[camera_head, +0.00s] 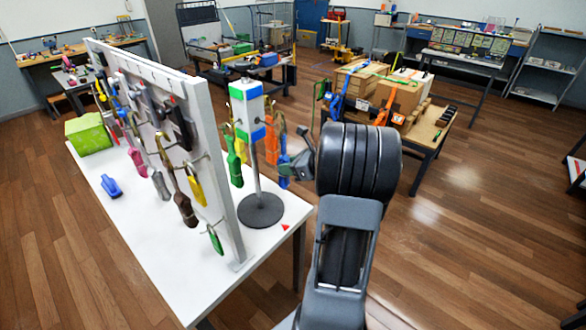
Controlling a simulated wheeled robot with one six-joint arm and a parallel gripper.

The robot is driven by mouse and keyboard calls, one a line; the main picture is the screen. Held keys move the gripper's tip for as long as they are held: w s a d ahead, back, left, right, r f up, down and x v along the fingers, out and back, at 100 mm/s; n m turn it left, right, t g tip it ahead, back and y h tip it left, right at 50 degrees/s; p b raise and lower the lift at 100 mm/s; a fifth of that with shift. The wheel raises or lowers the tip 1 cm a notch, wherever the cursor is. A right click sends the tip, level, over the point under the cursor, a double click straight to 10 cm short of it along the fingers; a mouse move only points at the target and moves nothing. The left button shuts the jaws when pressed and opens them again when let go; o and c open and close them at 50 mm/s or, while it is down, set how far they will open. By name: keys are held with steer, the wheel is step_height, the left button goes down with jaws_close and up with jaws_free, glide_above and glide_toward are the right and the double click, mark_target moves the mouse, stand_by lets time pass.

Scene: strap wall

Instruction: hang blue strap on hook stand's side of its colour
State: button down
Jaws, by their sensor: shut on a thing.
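The hook stand (265,210) stands on the near right end of the white table, with a round dark base and a grey pole. Its white head has green and blue patches (254,90). A blue strap (284,166) is upright just right of the pole, next to my gripper (292,162). My gripper is shut on the blue strap. The fingertips are small and partly merge with the strap. I cannot tell whether the strap's loop touches a hook.
A white pegboard (222,190) with several hanging straps stands left of the stand. A blue item (111,186) and a green box (88,136) lie on the white table (150,230). A table with strapped cartons (398,96) stands behind my arm. Open floor lies right.

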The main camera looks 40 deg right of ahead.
steer(key=w+a+f+b, duration=0.1)
steer(key=w, duration=0.4)
steer(key=shift+w+f, duration=0.3)
steer(key=shift+w, duration=0.05)
stand_by(0.3)
stand_by(0.5)
steer(key=c, duration=0.8)
jaws_free()
